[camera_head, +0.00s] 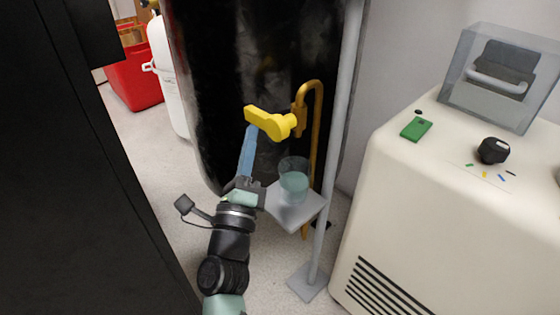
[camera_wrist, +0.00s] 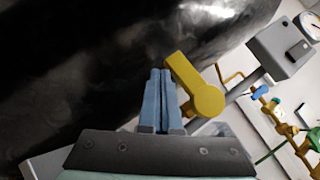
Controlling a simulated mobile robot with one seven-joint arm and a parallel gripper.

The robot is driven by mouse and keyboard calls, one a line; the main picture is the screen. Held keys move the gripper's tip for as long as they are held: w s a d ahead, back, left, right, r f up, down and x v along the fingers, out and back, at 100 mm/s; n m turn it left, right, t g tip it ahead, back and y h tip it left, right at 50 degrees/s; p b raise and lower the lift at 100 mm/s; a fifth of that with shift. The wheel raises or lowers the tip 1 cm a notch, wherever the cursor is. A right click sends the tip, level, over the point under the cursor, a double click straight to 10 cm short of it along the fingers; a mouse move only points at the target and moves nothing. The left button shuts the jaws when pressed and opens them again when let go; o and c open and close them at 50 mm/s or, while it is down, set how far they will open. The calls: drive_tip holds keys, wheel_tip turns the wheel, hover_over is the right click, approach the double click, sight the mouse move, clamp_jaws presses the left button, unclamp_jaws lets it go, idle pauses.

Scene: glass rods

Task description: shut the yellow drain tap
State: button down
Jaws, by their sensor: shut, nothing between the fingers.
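The yellow drain tap (camera_head: 270,122) sits on a brown pipe (camera_head: 317,125) in front of a large black tank (camera_head: 215,75). Its lever points left and slightly up in the head view. In the wrist view the yellow tap (camera_wrist: 204,97) is just right of my fingers, its lever reaching up and left. My gripper (camera_head: 248,145) is shut and empty, its blue fingers pointing up, with the tips close to the lever's left end. The shut fingers also show in the wrist view (camera_wrist: 160,95). I cannot tell whether they touch the lever.
A glass beaker with greenish liquid (camera_head: 293,182) stands on a small grey shelf (camera_head: 300,212) just right of my gripper. A grey post (camera_head: 335,150) rises beside it. A cream machine (camera_head: 450,190) stands right. A dark panel (camera_head: 75,180) fills the left.

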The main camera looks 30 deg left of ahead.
drive_tip(key=s+a+f+b, duration=0.2)
drive_tip(key=s+f, duration=0.5)
drive_tip(key=f, duration=0.4)
drive_tip(key=shift+b, duration=0.45)
